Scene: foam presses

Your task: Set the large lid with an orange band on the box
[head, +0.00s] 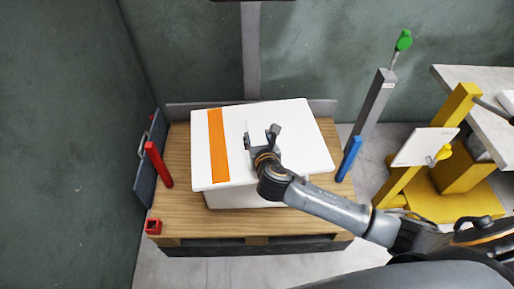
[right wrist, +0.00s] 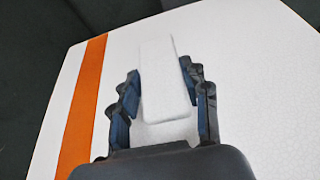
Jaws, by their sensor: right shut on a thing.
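The large white lid (head: 300,130) with an orange band (head: 217,146) lies over a white box (head: 235,197) on the wooden pallet in the head view. The lid looks slightly turned against the box and overhangs its front. My right gripper (head: 262,140) is above the lid's middle, shut on the lid's white handle. In the right wrist view the fingers (right wrist: 160,100) sit on both sides of the white handle block (right wrist: 163,75), with the orange band (right wrist: 83,105) to the left. Whether the lid touches the box all round is hidden. My left gripper is out of view.
The wooden pallet (head: 185,222) has red posts (head: 158,165) at its left and a blue post (head: 349,158) at its right. A grey post with a green knob (head: 404,40) and a yellow stand (head: 440,195) with a white panel are to the right.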

